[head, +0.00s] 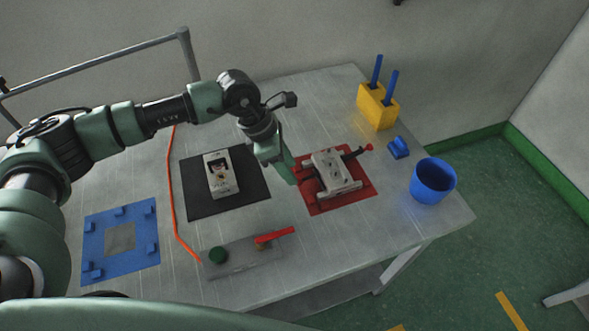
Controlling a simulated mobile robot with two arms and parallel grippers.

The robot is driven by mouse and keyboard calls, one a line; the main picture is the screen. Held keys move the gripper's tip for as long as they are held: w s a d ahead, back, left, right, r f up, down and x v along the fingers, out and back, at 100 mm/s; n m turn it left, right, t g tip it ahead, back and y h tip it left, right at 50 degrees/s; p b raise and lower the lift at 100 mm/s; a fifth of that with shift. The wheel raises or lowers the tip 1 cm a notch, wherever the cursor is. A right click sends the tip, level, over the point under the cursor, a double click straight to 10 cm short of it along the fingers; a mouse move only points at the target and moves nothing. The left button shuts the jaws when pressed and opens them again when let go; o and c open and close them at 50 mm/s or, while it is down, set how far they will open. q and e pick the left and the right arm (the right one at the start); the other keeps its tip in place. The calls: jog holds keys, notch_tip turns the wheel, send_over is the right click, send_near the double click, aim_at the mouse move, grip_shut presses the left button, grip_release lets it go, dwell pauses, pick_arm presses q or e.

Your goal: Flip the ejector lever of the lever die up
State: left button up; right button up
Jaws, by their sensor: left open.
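The lever die (330,171) is a grey metal block on a red mat (341,200) right of the table's middle. Its ejector lever (357,152) is a dark rod with a red knob, sticking out at the block's back right side. My left gripper (291,180) is open and points down at the left edge of the red mat, beside the die's left side. Its fingertips are partly hidden, and I cannot tell whether they touch the die. My right gripper is not in view.
A black mat (199,207) with a pale block (221,176) lies left of my gripper. A panel with a red handle (274,237) and green knob (219,255) is in front. A blue cup (433,181), blue piece (398,148) and yellow holder (377,107) stand right.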

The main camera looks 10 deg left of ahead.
aim_at(307, 178)
pick_arm(q)
jog(key=x, duration=0.3)
jog(key=shift+w+f+p, duration=0.15)
jog(key=shift+f+p, duration=0.05)
jog(key=shift+p, duration=0.1)
jog(key=shift+d+f, duration=0.1)
jog(key=shift+f, duration=0.15)
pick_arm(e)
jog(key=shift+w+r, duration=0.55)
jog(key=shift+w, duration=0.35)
pick_arm(q)
grip_shut()
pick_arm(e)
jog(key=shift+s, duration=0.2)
